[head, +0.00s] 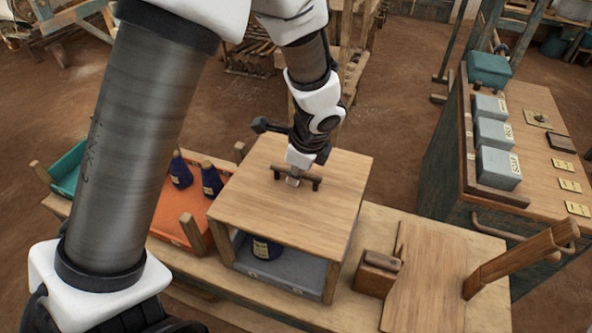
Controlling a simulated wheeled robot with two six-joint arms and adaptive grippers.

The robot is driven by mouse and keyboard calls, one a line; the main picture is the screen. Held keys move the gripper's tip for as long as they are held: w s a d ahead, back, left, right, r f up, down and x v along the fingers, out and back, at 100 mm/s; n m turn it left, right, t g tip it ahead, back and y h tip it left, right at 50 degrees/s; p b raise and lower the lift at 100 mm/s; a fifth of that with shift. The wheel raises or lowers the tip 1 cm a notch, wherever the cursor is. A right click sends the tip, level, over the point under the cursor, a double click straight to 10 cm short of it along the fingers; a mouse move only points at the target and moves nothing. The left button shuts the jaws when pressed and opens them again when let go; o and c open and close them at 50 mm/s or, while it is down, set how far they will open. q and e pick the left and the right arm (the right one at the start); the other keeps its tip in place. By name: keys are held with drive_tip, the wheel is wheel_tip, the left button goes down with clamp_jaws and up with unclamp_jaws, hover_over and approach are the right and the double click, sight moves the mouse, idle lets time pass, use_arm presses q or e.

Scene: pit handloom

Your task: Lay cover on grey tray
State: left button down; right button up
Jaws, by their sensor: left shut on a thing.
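The cover (262,215) is a flat, light wooden board with a dark bar handle on top. My left gripper (294,178) comes down from above and is shut on this handle. The cover is level above the grey tray (287,270), which has wooden corner posts. The cover's front edge is at the post tops; whether it rests on them or hangs just above, I cannot tell. A dark blue bottle (265,249) stands in the grey tray under the cover; the rest of the tray's inside is hidden. My right gripper is not in view.
An orange tray (166,225) with dark bottles and a teal tray (70,165) stand to the left on the wooden bench (385,222). A small wooden block (377,273) and a wooden stand (430,275) are to the right. A side cabinet (535,185) holds grey boxes (498,168).

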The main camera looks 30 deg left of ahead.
sight(306, 192)
use_arm(q)
drive_tip(key=shift+w, duration=0.2)
drive_tip(key=shift+s, duration=0.1)
drive_tip(key=shift+s+r, duration=0.1)
drive_tip(key=c, duration=1.4)
unclamp_jaws()
drive_tip(key=o, duration=0.3)
drive_tip(key=v, duration=1.2)
